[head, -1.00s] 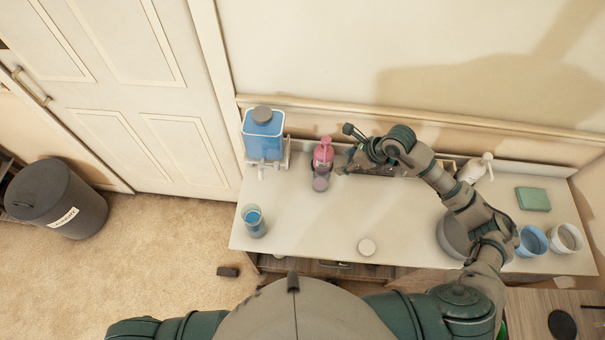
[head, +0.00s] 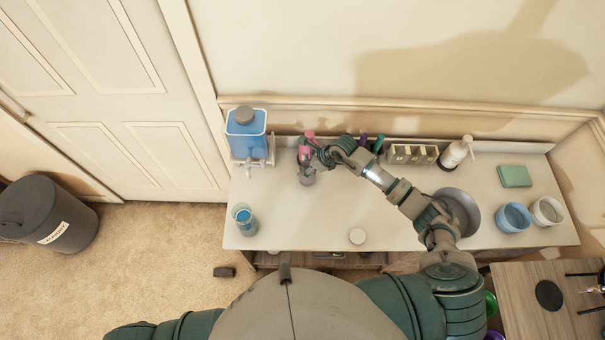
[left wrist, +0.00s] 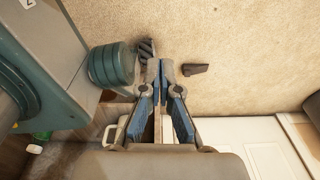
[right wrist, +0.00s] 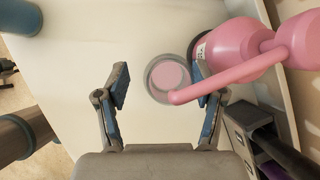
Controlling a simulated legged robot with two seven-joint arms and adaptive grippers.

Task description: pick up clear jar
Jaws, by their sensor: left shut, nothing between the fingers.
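A small clear jar with a pinkish round top (right wrist: 160,72) stands on the white counter in the right wrist view. It also shows in the head view (head: 307,178), just below the pink bottle. My right gripper (right wrist: 162,88) is open, its fingers on either side of the jar's line; the jar lies nearer the right finger. In the head view my right gripper (head: 310,152) is at the pink bottle and jar, its fingers partly hidden. Whether it touches either is unclear. My left gripper (left wrist: 162,72) is shut and empty, over the carpet.
A pink bottle with a long spout (right wrist: 245,45) crowds the jar, its spout overlapping the jar's edge. A blue dispenser (head: 246,130) and a blue-filled glass (head: 246,222) stand left. The counter's middle (head: 340,205) is clear.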

